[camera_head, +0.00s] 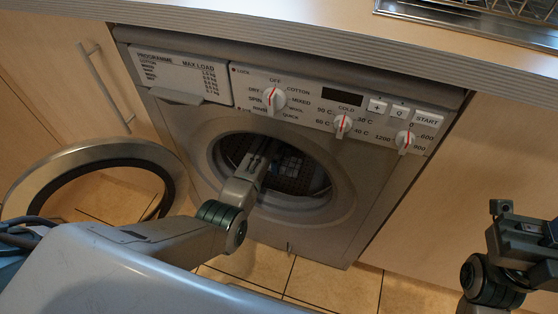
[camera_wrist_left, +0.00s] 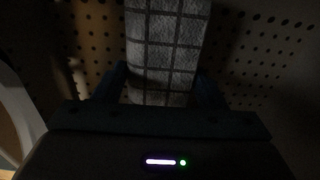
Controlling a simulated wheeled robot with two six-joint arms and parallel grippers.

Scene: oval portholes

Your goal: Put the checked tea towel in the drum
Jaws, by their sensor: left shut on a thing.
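The checked tea towel (camera_head: 290,164), light with a dark grid, is inside the drum (camera_head: 300,185) of the washing machine. In the left wrist view the towel (camera_wrist_left: 168,40) lies between the fingers of my left gripper (camera_wrist_left: 160,88), with the perforated drum wall (camera_wrist_left: 262,55) around it. My left gripper (camera_head: 266,156) reaches through the round opening and is shut on the towel. Part of the towel is hidden behind the gripper in the head view. My right gripper (camera_head: 522,238) is at the right edge, away from the machine, and its fingers do not show clearly.
The round door (camera_head: 95,150) stands open to the left of the opening. The control panel (camera_head: 325,105) with several knobs is above the drum. A countertop (camera_head: 330,35) overhangs the machine, with cabinet fronts on both sides. The tiled floor (camera_head: 330,283) in front looks clear.

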